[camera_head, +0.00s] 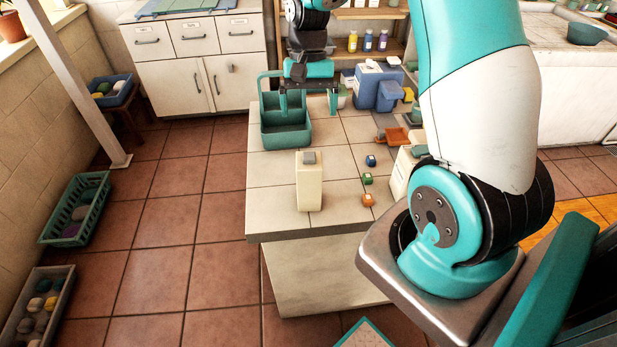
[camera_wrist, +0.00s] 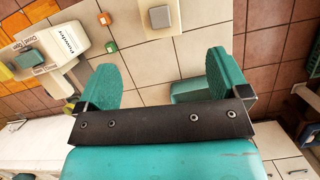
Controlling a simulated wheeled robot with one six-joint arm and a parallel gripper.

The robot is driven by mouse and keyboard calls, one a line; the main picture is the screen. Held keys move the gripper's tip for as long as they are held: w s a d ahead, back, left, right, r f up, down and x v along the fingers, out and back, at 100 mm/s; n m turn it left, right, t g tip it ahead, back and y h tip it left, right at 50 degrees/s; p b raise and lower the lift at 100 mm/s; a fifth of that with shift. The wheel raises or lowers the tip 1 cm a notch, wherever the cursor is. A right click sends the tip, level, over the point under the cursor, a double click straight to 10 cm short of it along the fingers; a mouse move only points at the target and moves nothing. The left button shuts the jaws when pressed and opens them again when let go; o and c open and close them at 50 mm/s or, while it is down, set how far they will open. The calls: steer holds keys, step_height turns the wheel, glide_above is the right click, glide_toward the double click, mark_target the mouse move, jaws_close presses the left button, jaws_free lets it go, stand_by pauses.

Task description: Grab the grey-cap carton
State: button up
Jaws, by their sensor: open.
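The grey-cap carton (camera_head: 310,190), a tall off-white box with a grey cap on top, stands upright near the counter's front left. In the wrist view it shows from above at the top centre (camera_wrist: 174,25). My gripper (camera_head: 308,100) is open and empty, farther back over the counter than the carton and apart from it. In the wrist view its two teal fingers are spread wide (camera_wrist: 161,78), with the carton beyond their tips.
A teal caddy (camera_head: 285,137) stands behind the carton, close to my gripper. Small blue (camera_head: 371,160), green (camera_head: 367,179) and orange (camera_head: 369,200) blocks lie to the carton's right. Counter space around the grey-cap carton is clear.

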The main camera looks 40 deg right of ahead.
mark_target(309, 155)
steer(key=p+x, duration=0.1)
steer(key=x, duration=0.7)
steer(key=shift+s+a+f, duration=0.1)
steer(key=shift+a+f, duration=0.05)
steer(key=shift+f, duration=0.2)
steer(key=shift+p+x, duration=1.2)
steer(key=shift+x, duration=1.45)
steer(key=c, duration=1.2)
steer(key=shift+r, duration=0.1)
